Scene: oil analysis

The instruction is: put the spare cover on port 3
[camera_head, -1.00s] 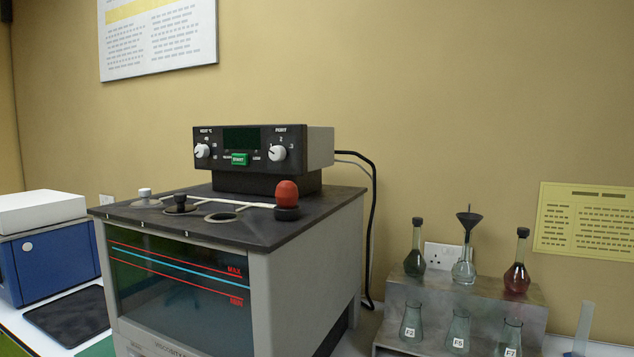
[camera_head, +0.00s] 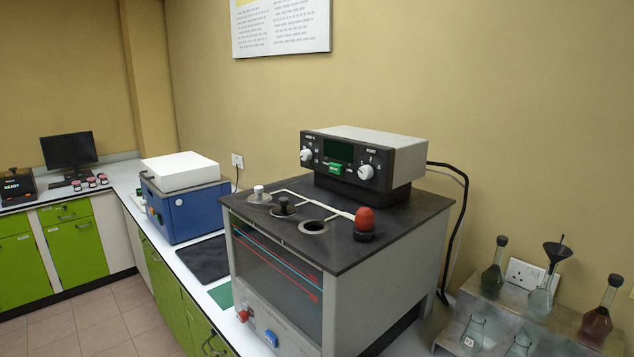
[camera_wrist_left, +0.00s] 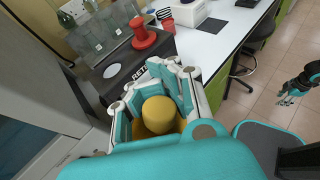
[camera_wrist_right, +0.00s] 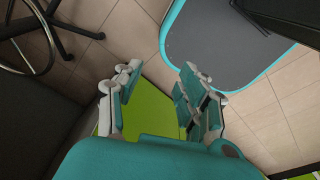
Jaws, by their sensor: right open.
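In the head view, the grey bath unit (camera_head: 385,285) has a black top with three ports in a row. Port 1 has a light-knobbed cover (camera_head: 259,193) and port 2 a black-knobbed cover (camera_head: 284,206). Port 3 (camera_head: 313,227) is an open ring. A red knob on a black base (camera_head: 364,222) stands right of it. In the left wrist view, my left gripper (camera_wrist_left: 162,92) is closed around a yellow round-knobbed piece (camera_wrist_left: 158,115), probably the spare cover; its lower part is partly hidden. My right gripper (camera_wrist_right: 160,78) is open and empty above the floor. Neither gripper shows in the head view.
A rack with flasks (camera_head: 540,295) stands right of the bath unit. A blue unit (camera_head: 185,210) and dark mat (camera_head: 206,258) lie left.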

